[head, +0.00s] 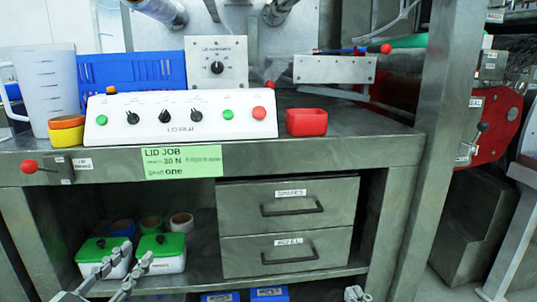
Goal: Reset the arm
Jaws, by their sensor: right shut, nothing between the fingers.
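My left gripper (125,262) is at the bottom left, in front of the bench's lower shelf. Its two fingers are spread apart with nothing between them. Behind the fingers are two white tubs with green lids (160,248), partly covered by the fingers. My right gripper (355,293) shows only as a small grey tip at the bottom edge, below the drawers, shut and empty. The rest of it is out of the picture.
The metal bench (350,140) carries a white control box (180,118), a red bin (306,122), a jug (48,85) and a blue crate (135,72). Two drawers (290,205) are closed. A red-knobbed lever (30,166) sticks out at the left. A metal post (435,130) stands right.

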